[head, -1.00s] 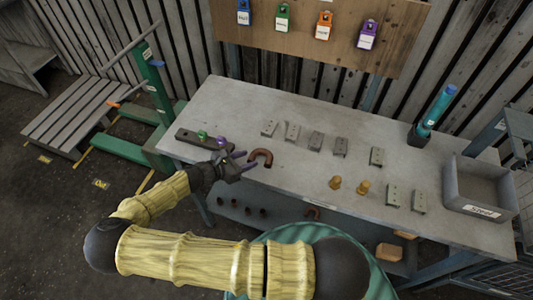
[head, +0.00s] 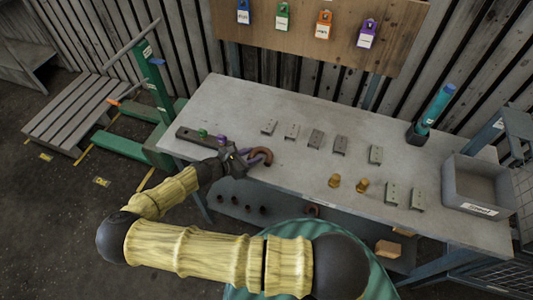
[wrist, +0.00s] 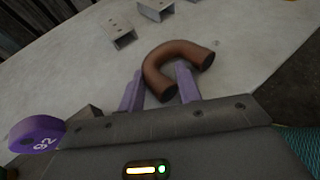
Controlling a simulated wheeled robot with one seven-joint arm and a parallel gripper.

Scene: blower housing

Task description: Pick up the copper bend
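The copper bend (head: 265,154), a brown U-shaped tube, lies on the grey workbench (head: 300,185) near its front left part. In the wrist view the bend (wrist: 179,54) curves away from me, with its open ends toward the right and toward my gripper. My gripper (head: 254,157) is low over the bench at the bend. Its two purple fingers (wrist: 160,86) stand apart, one on each side of the bend's near leg. Small gaps seem to remain beside the leg; firm contact does not show.
Several grey brackets (head: 316,138) lie beyond and to the right. Two brass fittings (head: 334,181) stand further right, before a grey bin (head: 478,188). A blue-green cylinder (head: 432,112) stands at the back right.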

